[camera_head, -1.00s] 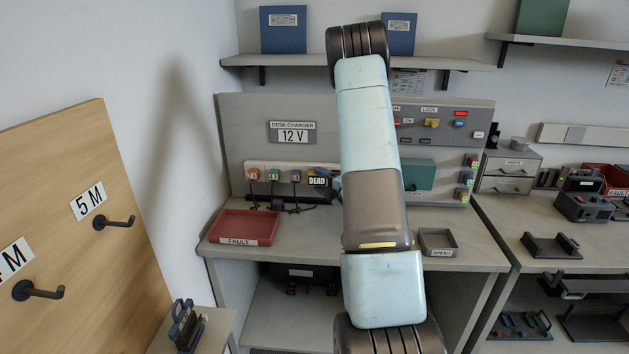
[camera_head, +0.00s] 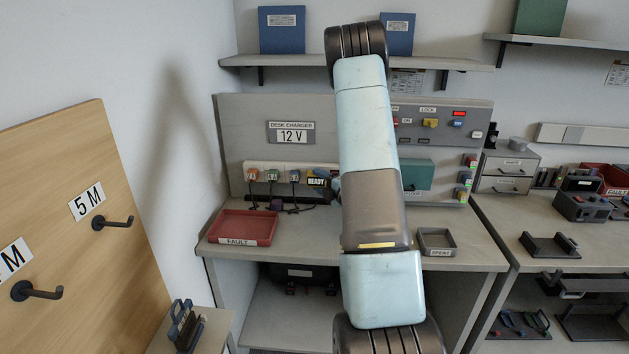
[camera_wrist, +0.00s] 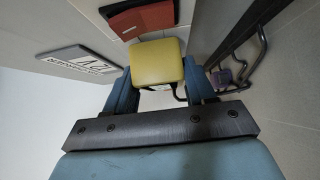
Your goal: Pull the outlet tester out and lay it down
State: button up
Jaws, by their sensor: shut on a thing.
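In the wrist view a yellow block (camera_wrist: 157,62), which I take to be the tester, sits between the two blue fingers of my gripper (camera_wrist: 160,80). My gripper is shut on it. In the head view my arm hides most of the gripper. The tester is at the white outlet strip (camera_head: 262,166); I cannot tell whether its prongs are still in.
Several corded plugs stand in the strip left of the tester, such as a green one (camera_head: 272,175). A red FAULT tray (camera_head: 232,240) is at the bench's left, and a grey SPENT tray (camera_head: 437,253) at its right. Bare bench top (camera_head: 305,236) lies between them.

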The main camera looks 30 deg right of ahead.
jog(key=shift+s+a, duration=0.35)
jog(key=shift+s, duration=0.2)
jog(key=shift+s+a, duration=0.35)
jog(key=shift+s, duration=0.2)
dwell(1.2)
jog(key=shift+s+a, duration=0.45)
jog(key=shift+s, duration=0.2)
jog(key=shift+s+a, duration=0.45)
jog(key=shift+s, duration=0.2)
